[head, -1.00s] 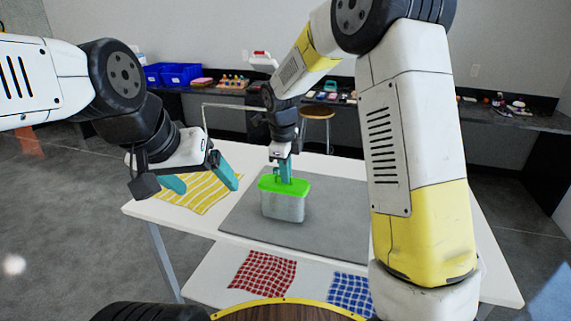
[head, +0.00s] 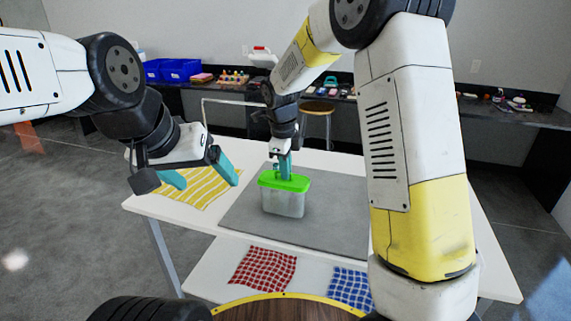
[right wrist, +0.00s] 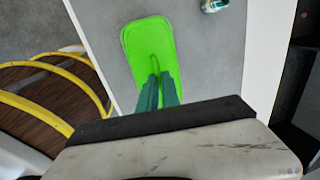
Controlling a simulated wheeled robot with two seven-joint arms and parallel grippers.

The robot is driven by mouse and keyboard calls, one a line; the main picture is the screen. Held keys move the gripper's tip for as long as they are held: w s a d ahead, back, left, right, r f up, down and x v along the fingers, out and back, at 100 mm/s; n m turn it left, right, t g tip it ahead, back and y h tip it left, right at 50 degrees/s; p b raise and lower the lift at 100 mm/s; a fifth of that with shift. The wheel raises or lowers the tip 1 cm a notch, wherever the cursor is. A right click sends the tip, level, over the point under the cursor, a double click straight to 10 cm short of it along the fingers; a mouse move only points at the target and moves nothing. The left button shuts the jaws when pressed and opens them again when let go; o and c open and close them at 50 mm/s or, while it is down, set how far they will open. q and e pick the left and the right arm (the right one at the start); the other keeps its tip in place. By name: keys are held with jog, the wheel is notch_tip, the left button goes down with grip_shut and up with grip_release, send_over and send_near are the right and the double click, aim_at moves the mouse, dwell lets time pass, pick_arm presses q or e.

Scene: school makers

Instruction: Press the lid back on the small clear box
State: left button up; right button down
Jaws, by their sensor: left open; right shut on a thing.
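The small clear box (head: 283,204) stands upright on a grey mat on the white table. Its bright green lid (head: 300,184) lies across the top of the box; I cannot tell whether it is fully pressed down. My right gripper (head: 284,177) points straight down from above and is shut on the lid's middle, where a thin raised loop shows. In the right wrist view the lid (right wrist: 144,35) lies under the closed teal fingers (right wrist: 160,82), and the box is hidden beneath it. My left gripper (head: 211,184) is open and empty, left of the box, above a yellow striped cloth (head: 200,197).
The grey mat (head: 335,225) around the box is mostly clear. A small can (right wrist: 214,4) stands on it in the right wrist view. Red (head: 263,269) and blue (head: 349,290) checked cloths lie on the lower shelf. A stool (head: 318,108) stands behind the table.

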jog(key=shift+f, duration=0.7)
dwell(0.5)
dwell(0.3)
jog(key=c, duration=1.5)
grip_release()
jog(key=shift+r, duration=0.1)
